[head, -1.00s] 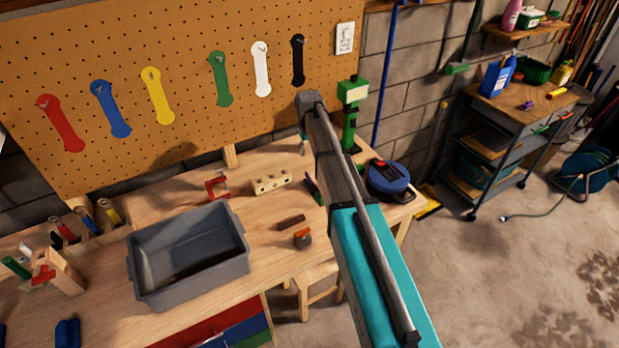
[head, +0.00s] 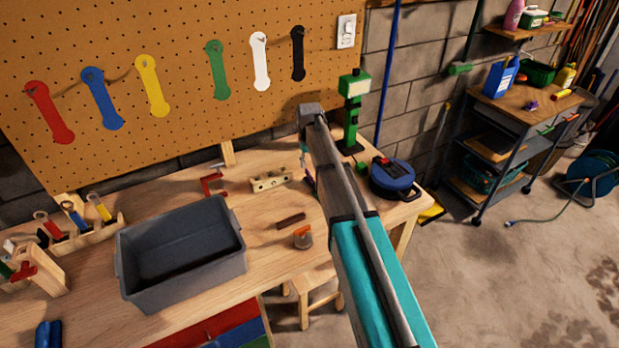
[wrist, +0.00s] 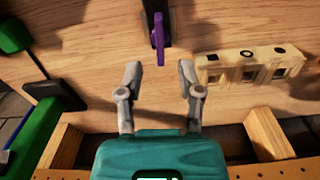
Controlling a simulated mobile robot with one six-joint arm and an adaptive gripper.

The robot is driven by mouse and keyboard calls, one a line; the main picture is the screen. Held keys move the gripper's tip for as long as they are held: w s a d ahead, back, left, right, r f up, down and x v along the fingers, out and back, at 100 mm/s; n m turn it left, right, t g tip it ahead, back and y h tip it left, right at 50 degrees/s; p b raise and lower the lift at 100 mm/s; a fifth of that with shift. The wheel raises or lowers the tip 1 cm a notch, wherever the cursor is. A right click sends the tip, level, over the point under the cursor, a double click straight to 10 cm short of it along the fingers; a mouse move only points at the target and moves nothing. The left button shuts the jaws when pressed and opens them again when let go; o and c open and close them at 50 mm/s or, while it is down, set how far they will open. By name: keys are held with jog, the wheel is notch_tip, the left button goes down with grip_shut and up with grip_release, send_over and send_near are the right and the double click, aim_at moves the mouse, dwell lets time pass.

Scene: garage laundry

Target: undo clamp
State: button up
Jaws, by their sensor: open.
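A purple-handled tool (wrist: 158,38) with a dark bar lies on the bench just past my fingertips in the wrist view, roughly midway between them. I cannot tell for sure if it is the clamp. In the head view it is partly hidden behind my arm (head: 309,181). A red C-shaped piece (head: 211,185) stands on the bench to its left. Another red piece (head: 36,265) sits on a wooden block at the far left. My gripper (wrist: 160,72) is open and empty, its two grey fingers spread over the bench.
A pale block with holes (wrist: 250,65) lies to the right of my gripper in the wrist view. A green stand (head: 351,110) and a blue round tool (head: 392,178) are at the bench's right end. A grey bin (head: 180,292) stands at the front left. The pegboard (head: 190,130) rises behind.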

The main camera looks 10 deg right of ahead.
aim_at(309, 174)
jog(key=shift+f+b, duration=2.25)
jog(key=shift+f, duration=0.3)
grip_shut()
